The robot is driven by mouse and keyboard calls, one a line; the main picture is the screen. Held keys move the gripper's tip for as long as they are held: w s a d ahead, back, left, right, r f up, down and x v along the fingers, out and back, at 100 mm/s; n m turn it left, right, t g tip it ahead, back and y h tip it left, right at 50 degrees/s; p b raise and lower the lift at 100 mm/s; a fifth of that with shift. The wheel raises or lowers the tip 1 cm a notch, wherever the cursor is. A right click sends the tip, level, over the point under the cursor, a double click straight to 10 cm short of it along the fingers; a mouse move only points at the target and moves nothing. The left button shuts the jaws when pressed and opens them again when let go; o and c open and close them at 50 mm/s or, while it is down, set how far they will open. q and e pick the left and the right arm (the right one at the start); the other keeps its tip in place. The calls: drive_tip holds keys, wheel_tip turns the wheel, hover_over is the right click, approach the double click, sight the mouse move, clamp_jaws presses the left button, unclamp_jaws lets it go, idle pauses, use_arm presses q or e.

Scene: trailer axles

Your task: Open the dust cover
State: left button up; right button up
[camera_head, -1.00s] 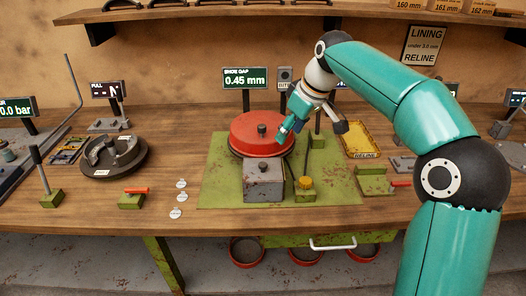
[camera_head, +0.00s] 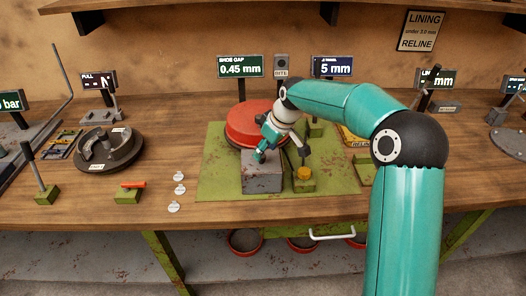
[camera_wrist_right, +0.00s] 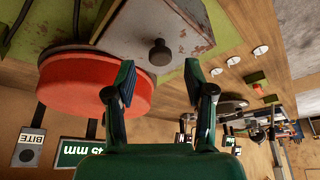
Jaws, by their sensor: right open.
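A grey, rust-flecked metal box (camera_head: 262,180), which looks to be the dust cover, stands on the green plate in front of the red drum (camera_head: 245,122). In the right wrist view its grey face (camera_wrist_right: 190,35) carries a dark round knob (camera_wrist_right: 160,53). My right gripper (camera_head: 282,155) is over the box and hides part of its top and of the drum. In the right wrist view the open fingers (camera_wrist_right: 160,82) lie on either side of the line to the knob, with no visible contact. My left gripper is not in view.
A yellow-topped green block (camera_head: 304,178) stands just right of the box. The green plate (camera_head: 217,180) has free room at its left. Several white discs (camera_head: 178,189) and a red-handled block (camera_head: 130,192) lie farther left. Display screens (camera_head: 240,67) stand behind the drum.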

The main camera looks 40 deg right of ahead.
sight(261, 167)
drive_tip(key=shift+x, duration=1.4)
drive_tip(key=shift+c, duration=0.2)
clamp_jaws()
